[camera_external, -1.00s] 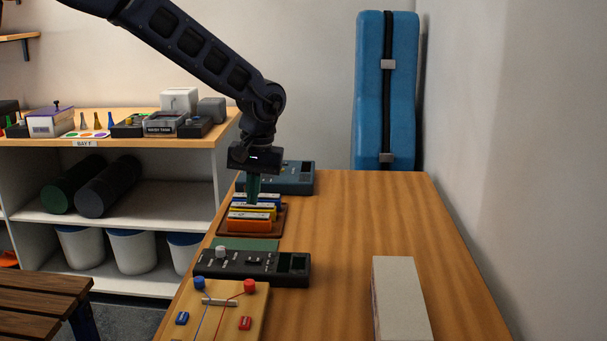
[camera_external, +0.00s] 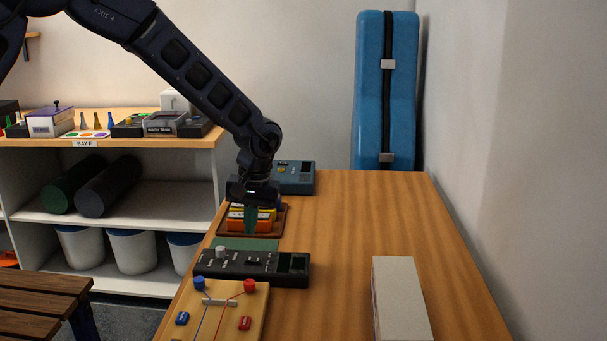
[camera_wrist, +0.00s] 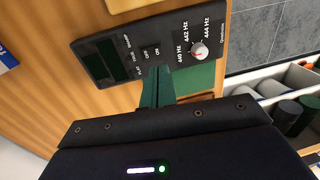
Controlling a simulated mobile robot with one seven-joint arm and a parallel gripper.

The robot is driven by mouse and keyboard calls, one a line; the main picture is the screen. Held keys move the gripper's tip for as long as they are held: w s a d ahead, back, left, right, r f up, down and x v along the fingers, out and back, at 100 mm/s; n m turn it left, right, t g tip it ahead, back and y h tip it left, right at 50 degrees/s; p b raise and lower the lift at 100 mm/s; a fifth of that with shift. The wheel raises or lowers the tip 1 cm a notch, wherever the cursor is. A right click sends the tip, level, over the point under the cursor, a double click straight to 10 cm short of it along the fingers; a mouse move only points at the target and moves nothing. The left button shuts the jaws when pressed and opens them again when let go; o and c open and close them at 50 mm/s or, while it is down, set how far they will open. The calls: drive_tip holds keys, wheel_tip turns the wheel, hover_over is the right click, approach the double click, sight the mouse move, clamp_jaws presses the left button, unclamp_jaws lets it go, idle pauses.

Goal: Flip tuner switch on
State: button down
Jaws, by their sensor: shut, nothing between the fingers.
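The black tuner (camera_external: 235,268) lies on the table, with a dark display at its right end and a pale knob on top. I cannot tell which way the switch is set. My gripper (camera_external: 250,231) points down, green fingers shut and empty, beyond the tuner by the orange block. In the wrist view, the fingertips of my gripper (camera_wrist: 158,72) appear close to the tuner's near edge, by the switch.
Orange and yellow blocks (camera_external: 237,224) sit on a brown tray behind the green mat (camera_external: 232,243). A wooden board (camera_external: 255,318) with red and blue knobs lies in front of the tuner. A teal device (camera_external: 298,178) stands farther back, a pale box (camera_external: 400,290) to the right.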

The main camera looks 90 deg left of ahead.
sight(249, 258)
drive_tip(key=f, duration=0.6)
drive_tip(key=shift+s+f, duration=0.2)
drive_tip(key=shift+s, duration=0.2)
drive_tip(key=shift+s+f, duration=0.1)
drive_tip(key=shift+f, duration=0.1)
drive_tip(key=shift+w, duration=0.2)
drive_tip(key=shift+w+r, duration=0.2)
drive_tip(key=shift+w, duration=0.45)
drive_tip(key=shift+r, duration=0.1)
wheel_tip(249, 258, up, 14)
drive_tip(key=w, duration=0.1)
drive_tip(key=shift+w, duration=0.3)
